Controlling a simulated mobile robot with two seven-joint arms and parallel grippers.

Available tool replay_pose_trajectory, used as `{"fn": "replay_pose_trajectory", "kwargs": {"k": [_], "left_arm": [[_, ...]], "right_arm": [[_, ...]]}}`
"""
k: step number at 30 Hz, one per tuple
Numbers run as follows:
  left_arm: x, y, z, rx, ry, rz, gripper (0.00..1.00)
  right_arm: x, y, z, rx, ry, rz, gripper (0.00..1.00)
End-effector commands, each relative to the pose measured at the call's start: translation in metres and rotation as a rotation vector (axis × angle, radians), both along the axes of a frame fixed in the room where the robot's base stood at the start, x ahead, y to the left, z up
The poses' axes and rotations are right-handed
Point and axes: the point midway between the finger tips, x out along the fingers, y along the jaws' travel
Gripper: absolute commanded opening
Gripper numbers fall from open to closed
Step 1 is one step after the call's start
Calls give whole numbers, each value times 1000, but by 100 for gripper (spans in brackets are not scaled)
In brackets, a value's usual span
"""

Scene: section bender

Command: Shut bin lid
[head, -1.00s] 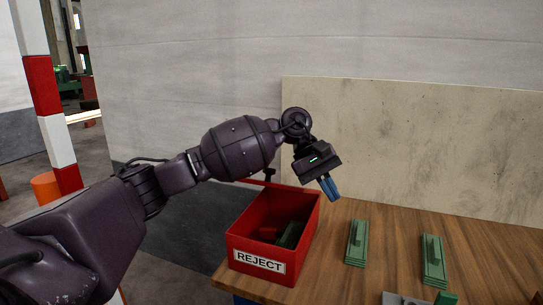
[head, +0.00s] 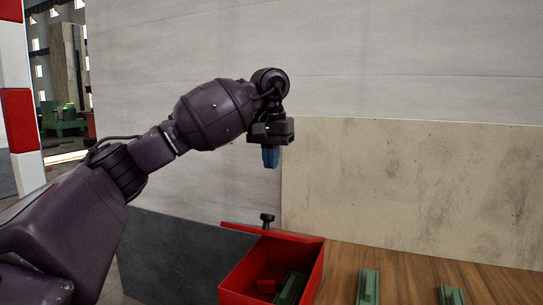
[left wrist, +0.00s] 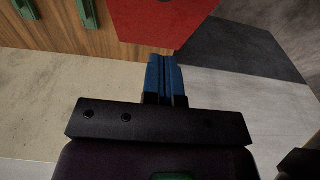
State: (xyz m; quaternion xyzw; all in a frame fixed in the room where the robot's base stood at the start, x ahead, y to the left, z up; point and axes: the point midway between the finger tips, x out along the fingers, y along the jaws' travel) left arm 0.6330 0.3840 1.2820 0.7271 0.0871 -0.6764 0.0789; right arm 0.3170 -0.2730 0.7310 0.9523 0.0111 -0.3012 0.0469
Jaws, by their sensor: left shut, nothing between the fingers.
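The red bin (head: 243,277) stands at the table's left end, low in the head view. In the left wrist view the lid (left wrist: 163,22) is a broad red surface beyond the fingertips. My left gripper (head: 270,165) is shut and empty, its blue fingers pointing down above the lid, apart from it. They also show in the left wrist view (left wrist: 161,58). My right gripper is not in view.
The wooden table (head: 400,275) holds green parts (head: 368,287) right of the bin. A beige panel (head: 420,190) stands behind the table, against a grey wall (head: 350,60). A dark panel (head: 170,255) is left of the bin.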

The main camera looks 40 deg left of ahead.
Motion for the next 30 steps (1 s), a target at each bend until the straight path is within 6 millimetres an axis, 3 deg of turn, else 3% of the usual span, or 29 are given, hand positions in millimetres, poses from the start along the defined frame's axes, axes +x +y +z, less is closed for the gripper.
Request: {"fn": "replay_pose_trajectory", "kwargs": {"k": [9,15,22,30], "left_arm": [[4,1,-57,-1,1,1,0],[-7,-2,-79,-1,-2,-1,0],[-14,-3,-92,-1,-2,0,0],[-15,-4,-94,-2,-2,1,0]], "right_arm": [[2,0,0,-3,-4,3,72],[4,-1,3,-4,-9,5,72],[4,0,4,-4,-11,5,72],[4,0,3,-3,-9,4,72]]}}
